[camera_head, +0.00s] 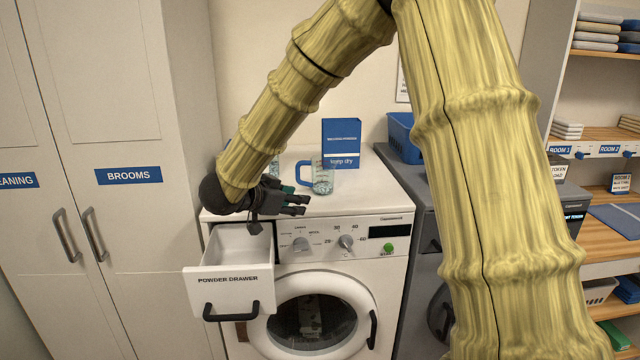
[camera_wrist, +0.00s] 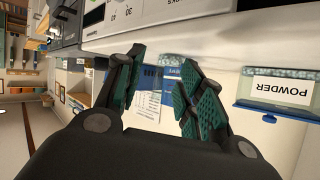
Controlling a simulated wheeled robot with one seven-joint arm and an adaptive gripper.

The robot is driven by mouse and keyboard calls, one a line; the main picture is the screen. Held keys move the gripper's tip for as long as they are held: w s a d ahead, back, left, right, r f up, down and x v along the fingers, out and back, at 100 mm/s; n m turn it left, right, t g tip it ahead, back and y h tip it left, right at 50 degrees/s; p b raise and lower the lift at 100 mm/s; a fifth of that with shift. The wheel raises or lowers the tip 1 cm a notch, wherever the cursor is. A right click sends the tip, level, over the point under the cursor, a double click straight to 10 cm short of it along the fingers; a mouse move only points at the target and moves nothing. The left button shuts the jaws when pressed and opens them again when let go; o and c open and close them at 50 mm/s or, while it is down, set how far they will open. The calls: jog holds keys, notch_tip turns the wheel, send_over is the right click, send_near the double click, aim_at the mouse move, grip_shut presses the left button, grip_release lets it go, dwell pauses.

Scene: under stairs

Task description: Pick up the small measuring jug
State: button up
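The small measuring jug (camera_head: 324,178) is clear with a blue handle on its left side. It stands upright on the white washing machine top in the head view. My gripper (camera_head: 303,205) is just left of and in front of it, fingers pointing right, low over the machine's front edge. In the wrist view my gripper (camera_wrist: 163,62) is open, with a clear gap between its fingers. Clear and blue shapes show beyond that gap, partly covered by the right finger. The jug appears apart from the fingers, though the exact gap is hard to tell.
A blue washing powder box (camera_head: 341,140) stands directly behind the jug. A clear container labelled POWDER (camera_wrist: 280,90) is mostly hidden by my arm in the head view. The powder drawer (camera_head: 231,285) is pulled open below my gripper. The machine top (camera_head: 372,198) is clear right of the jug.

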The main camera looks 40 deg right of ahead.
jog(key=w+a+r+n+t+b, duration=0.1)
jog(key=w+r+n+b, duration=0.15)
jog(key=w+r, duration=0.35)
jog(key=p, duration=0.2)
send_near(298, 173)
jog(key=d, duration=0.1)
jog(key=f, duration=0.1)
jog(key=d+f, duration=0.1)
jog(key=shift+w+d+f+n+t, duration=0.15)
jog(key=shift+w+d+n+t, duration=0.1)
jog(key=shift+w+d+t, duration=0.1)
jog(key=shift+w+d+p, duration=0.35)
jog(key=shift+d+p, duration=0.25)
jog(key=shift+d, duration=0.05)
jog(key=p+x, duration=0.1)
jog(key=x, duration=0.3)
jog(key=shift+w+a, duration=0.15)
jog(key=shift+w, duration=0.05)
jog(key=shift+s+a, duration=0.1)
jog(key=c, duration=0.3)
grip_shut()
